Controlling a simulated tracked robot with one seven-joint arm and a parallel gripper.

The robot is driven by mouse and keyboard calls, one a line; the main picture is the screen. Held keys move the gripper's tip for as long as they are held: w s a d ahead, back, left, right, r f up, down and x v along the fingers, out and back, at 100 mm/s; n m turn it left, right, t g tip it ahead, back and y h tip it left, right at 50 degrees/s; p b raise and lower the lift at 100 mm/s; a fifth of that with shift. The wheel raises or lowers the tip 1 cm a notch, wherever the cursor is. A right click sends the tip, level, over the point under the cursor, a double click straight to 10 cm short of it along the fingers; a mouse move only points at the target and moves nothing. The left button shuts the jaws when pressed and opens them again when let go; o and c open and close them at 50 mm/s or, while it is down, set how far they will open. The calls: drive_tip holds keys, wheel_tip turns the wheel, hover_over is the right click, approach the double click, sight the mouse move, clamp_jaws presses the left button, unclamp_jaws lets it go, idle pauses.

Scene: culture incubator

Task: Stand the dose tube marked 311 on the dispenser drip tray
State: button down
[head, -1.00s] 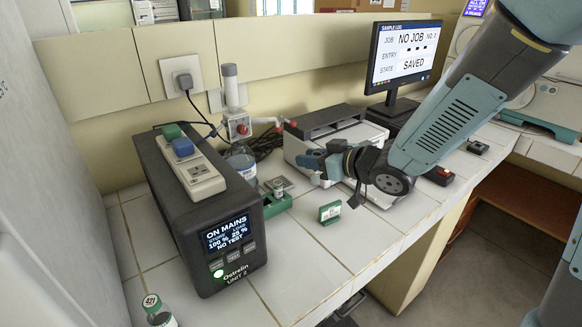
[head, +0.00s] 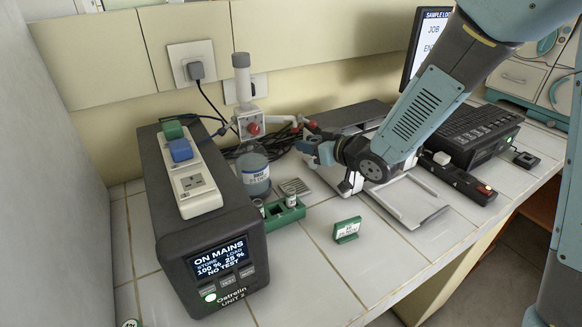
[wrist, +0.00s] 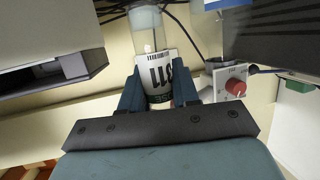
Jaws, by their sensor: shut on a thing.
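I cannot make out the tube in the head view. The dispenser (head: 251,124) has a red knob and a side arm. A grey slotted plate (head: 295,187), which looks like the drip tray, lies below and appears bare. The gripper is apart from it.
A green rack (head: 288,215) with small vials stands in front of the plate, and a clear bottle (head: 254,174) to its left. A black power unit (head: 205,225) fills the left.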

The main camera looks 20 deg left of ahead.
drive_tip(key=a+f, duration=0.3)
drive_tip(key=f, duration=0.1)
drive_tip(key=w+a+f, duration=0.1)
drive_tip(key=a+f, duration=0.1)
drive_tip(key=shift+w+a+f, duration=0.1)
drive_tip(key=shift+a+f, duration=0.15)
drive_tip(key=shift+a, duration=0.1)
drive_tip(key=shift+f, duration=1.45)
drive_tip(key=shift+f, duration=0.15)
drive_tip(key=c, duration=0.8)
unclamp_jaws()
drive_tip(key=shift+r, duration=0.2)
drive_tip(key=shift+v, duration=3.75)
